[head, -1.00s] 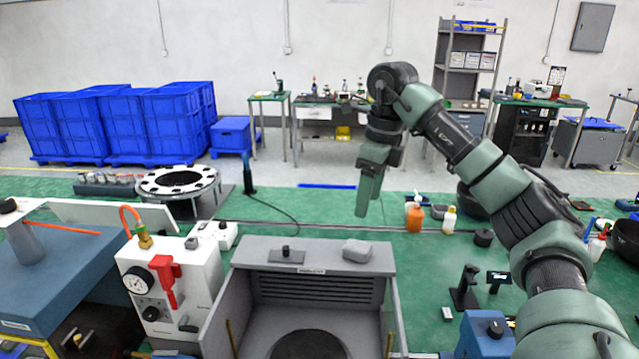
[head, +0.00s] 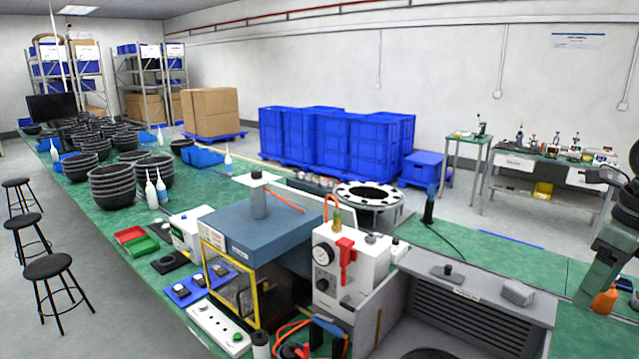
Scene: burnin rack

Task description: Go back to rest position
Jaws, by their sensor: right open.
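My right gripper (head: 592,282) is at the right edge of the head view, pointing down above the green bench. It is open and I see nothing between its fingers. Much of my right arm is cut off by the picture edge. An orange bottle (head: 605,299) shows just below and beside the gripper; I cannot tell the gap between them. My left gripper is not in view.
A grey open-topped box (head: 470,290) and a white gauge unit (head: 340,262) stand on the bench in front. A blue machine (head: 255,240) is left of them. Black bowls (head: 115,185) fill the far left bench. Stools (head: 47,267) stand on the left floor.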

